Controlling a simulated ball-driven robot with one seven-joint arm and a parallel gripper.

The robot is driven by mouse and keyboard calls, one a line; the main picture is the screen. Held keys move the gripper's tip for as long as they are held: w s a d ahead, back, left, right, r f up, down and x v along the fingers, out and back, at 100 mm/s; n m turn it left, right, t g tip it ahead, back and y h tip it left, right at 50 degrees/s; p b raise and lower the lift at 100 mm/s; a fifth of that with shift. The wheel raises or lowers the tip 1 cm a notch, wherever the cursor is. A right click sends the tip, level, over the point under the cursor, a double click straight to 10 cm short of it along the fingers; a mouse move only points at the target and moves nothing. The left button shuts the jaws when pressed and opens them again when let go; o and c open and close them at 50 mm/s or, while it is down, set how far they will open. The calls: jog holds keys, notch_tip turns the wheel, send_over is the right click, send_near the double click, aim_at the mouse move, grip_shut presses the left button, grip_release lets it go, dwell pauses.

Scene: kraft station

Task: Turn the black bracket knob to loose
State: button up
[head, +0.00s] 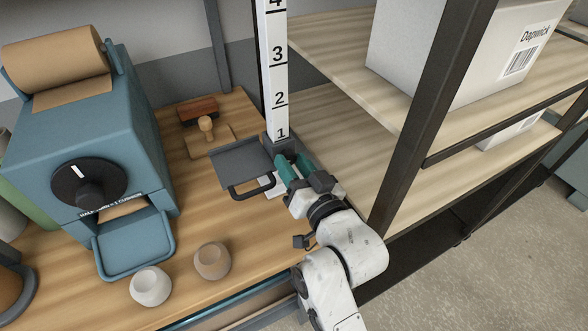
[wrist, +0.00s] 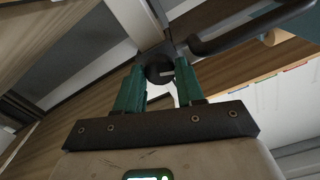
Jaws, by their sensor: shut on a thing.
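The black bracket knob (wrist: 158,68) is round and dark, with a short pale mark on its face. In the wrist view it sits between the teal fingertips of my gripper (wrist: 160,75), which is shut on it. In the head view my gripper (head: 295,166) reaches the foot of the numbered white post (head: 276,75), and its fingers mostly hide the knob. A dark grey bracket plate (head: 235,160) with a black looped handle (head: 252,188) stands out to the left of the post, low over the table.
A blue paper-roll dispenser (head: 95,135) with a large black dial (head: 90,184) stands at left. A wooden stamp (head: 206,128) lies behind the bracket. Shelves with a dark upright (head: 425,110) rise close on the right.

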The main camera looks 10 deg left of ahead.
jog(key=shift+f+n, duration=0.1)
jog(key=shift+n, duration=0.5)
jog(key=o, duration=1)
jog(key=shift+o, duration=0.2)
jog(key=b+v, duration=0.2)
jog(key=v, duration=0.9)
jog(key=shift+w, duration=0.1)
